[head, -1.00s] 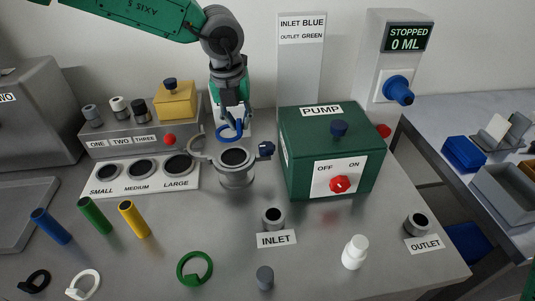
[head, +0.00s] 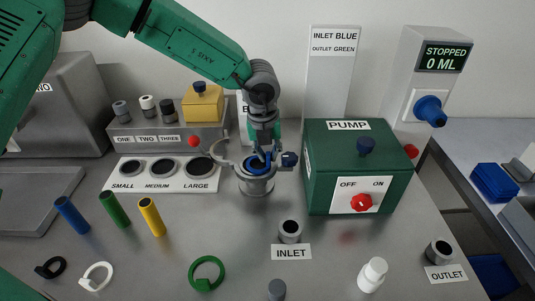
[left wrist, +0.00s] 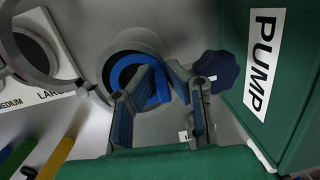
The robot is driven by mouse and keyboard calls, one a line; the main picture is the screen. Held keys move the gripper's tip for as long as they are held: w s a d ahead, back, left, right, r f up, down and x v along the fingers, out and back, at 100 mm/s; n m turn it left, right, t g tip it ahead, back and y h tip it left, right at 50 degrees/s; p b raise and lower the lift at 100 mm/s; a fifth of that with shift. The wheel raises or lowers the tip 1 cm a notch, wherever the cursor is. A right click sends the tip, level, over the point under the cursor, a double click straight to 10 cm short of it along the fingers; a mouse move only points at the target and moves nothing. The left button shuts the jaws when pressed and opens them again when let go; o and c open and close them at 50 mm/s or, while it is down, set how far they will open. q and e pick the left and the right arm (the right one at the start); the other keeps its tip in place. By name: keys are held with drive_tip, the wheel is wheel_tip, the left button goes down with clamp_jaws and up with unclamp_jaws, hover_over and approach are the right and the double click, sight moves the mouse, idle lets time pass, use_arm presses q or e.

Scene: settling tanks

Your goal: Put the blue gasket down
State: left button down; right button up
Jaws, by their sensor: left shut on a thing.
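The blue gasket (head: 255,167) is a ring held by my left gripper (head: 263,152), just over the open mouth of the grey round housing (head: 257,187). In the left wrist view the gasket (left wrist: 131,60) lies over the housing's dark opening, beside the tips of the gripper (left wrist: 170,75). I cannot tell whether the gasket touches the housing's seat. The housing's open clamp ring (head: 225,163) stands out to the left, and its dark blue knob (head: 289,159) is on the right. My right gripper is not in view.
The green pump box (head: 340,170) stands close right of the housing. The white size board (head: 130,177) is close left. Green (head: 207,274), white (head: 97,276) and black (head: 51,268) gaskets lie in front. The INLET port (head: 290,232) stands nearer. Bench between them is clear.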

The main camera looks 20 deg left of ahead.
sight(262, 164)
use_arm(q)
drive_tip(key=shift+a+f, duration=0.25)
drive_tip(key=shift+a, duration=0.2)
drive_tip(key=c, duration=1.6)
unclamp_jaws()
drive_tip(key=shift+a+f, duration=0.1)
drive_tip(key=shift+a, duration=0.05)
drive_tip(key=shift+w+a, duration=0.1)
drive_tip(key=shift+a, duration=0.1)
drive_tip(key=shift+d, duration=0.2)
wheel_tip(262, 164, up, 12)
drive_tip(key=s, duration=0.2)
drive_tip(key=shift+d, duration=0.2)
